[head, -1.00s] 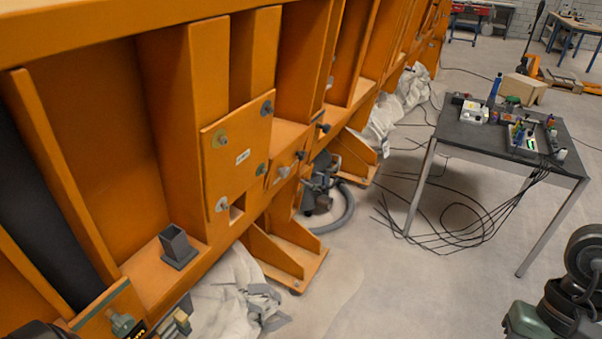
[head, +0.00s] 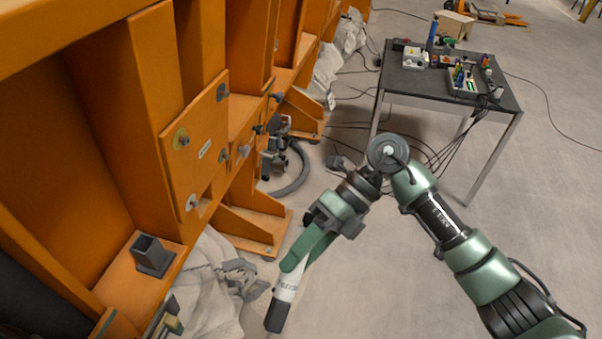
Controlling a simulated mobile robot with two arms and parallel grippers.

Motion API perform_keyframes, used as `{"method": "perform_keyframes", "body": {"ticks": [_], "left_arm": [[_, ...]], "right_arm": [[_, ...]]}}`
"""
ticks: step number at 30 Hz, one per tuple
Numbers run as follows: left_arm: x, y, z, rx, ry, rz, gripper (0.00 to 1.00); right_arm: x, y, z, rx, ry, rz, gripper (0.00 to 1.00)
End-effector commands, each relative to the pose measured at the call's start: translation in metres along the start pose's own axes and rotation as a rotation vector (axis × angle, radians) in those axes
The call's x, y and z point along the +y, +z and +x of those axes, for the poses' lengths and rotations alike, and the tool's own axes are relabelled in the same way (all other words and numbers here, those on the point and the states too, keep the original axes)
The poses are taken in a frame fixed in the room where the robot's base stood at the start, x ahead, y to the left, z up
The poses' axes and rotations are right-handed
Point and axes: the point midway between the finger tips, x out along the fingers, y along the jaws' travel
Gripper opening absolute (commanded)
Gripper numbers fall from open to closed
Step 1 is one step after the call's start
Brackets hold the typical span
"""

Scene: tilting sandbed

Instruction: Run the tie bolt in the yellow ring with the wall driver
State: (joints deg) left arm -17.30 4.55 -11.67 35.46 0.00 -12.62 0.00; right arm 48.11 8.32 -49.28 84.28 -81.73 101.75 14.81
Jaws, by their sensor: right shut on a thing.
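An orange plate (head: 208,137) on the orange wall carries several bolts. The bolt at its upper left sits in a yellow ring (head: 181,138). The others, an upper right bolt (head: 222,92), a lower right bolt (head: 223,154) and a lower left bolt (head: 192,202), show grey. My right gripper (head: 301,256) is shut on a white and black hand tool (head: 284,295), which hangs tilted with its dark end down, right of the wall and apart from the plate. I cannot tell whether this tool is the wall driver. My left gripper is not in view.
A dark square open holder (head: 153,257) stands on the wall's lower ledge. Crumpled pale cloth (head: 207,279) lies below. A dark table (head: 425,84) with tools and cables stands at back right. A grey hose (head: 295,172) curls by the wall. The floor at right is mostly clear.

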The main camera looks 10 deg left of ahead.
Motion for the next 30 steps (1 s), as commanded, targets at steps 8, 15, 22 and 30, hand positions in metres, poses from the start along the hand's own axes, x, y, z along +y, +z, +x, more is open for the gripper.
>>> {"method": "perform_keyframes", "body": {"ticks": [8, 15, 22, 30], "left_arm": [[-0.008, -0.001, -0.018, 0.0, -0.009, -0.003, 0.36], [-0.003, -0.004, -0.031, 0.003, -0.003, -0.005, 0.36], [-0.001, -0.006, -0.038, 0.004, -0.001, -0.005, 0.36], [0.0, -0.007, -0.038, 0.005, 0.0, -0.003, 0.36]], "right_arm": [[0.046, 0.037, -0.022, -0.575, 0.358, 0.448, 0.0], [0.065, 0.06, -0.065, -1.014, 0.622, 0.609, 0.0], [0.058, 0.064, -0.1, -1.229, 0.741, 0.628, 0.0], [0.056, 0.064, -0.104, -1.251, 0.753, 0.625, 0.0]]}}
